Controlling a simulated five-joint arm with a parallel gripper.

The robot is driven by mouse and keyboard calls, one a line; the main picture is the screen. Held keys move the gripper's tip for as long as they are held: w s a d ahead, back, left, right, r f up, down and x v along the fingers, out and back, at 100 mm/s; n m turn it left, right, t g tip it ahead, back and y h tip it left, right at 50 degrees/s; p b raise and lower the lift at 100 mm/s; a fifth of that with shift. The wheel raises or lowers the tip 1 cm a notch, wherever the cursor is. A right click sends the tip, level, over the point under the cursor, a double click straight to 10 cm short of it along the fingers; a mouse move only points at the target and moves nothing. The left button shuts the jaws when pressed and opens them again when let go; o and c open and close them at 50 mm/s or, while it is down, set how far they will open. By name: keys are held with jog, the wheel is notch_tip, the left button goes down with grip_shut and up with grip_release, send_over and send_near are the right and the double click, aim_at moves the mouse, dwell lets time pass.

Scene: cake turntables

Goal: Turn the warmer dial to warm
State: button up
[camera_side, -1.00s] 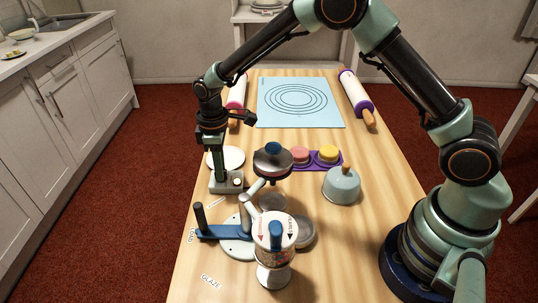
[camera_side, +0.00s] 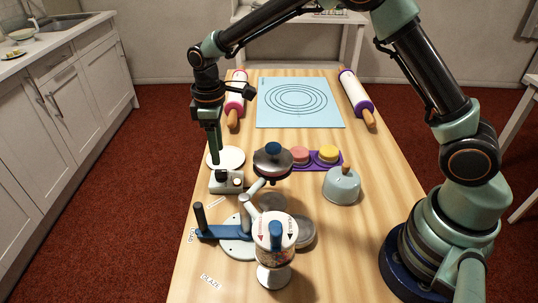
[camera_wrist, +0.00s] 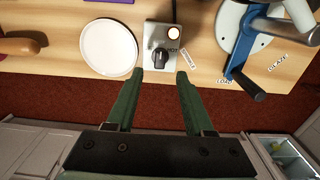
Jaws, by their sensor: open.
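The warmer (camera_side: 226,188) is a small grey box at the table's left edge, next to a round white plate (camera_side: 238,155). In the wrist view the warmer (camera_wrist: 152,34) shows its black dial (camera_wrist: 160,58) near the edge closest to my gripper, with the word HOT printed to the dial's right. A pale round spot (camera_wrist: 174,33) sits beyond the dial. I cannot tell clearly which way the dial points. My gripper (camera_wrist: 160,74) is open and empty. Its green fingers straddle the dial's line in the wrist view, and in the side view my gripper (camera_side: 216,163) is above the warmer.
A sprinkle jar (camera_side: 276,250), a grey dome (camera_side: 342,185) and a purple tray (camera_side: 338,165) stand to the right. A blue mat (camera_side: 298,120) and rolling pins (camera_side: 356,95) lie farther back.

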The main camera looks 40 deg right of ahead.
aim_at(221, 171)
notch_tip(221, 171, up, 6)
jog(key=shift+f, duration=0.1)
dwell(0.4)
jog(key=s+d+r+m+t, duration=0.3)
jog(key=s+d+r+m, duration=0.2)
jog(key=s+d+r, duration=0.4)
jog(key=s+d+m+t, duration=0.2)
jog(key=s+d+m, duration=0.2)
jog(key=s, duration=0.5)
jog(key=shift+s+r+t, duration=0.25)
jog(key=shift+s+t, duration=0.05)
jog(key=shift+s, duration=0.1)
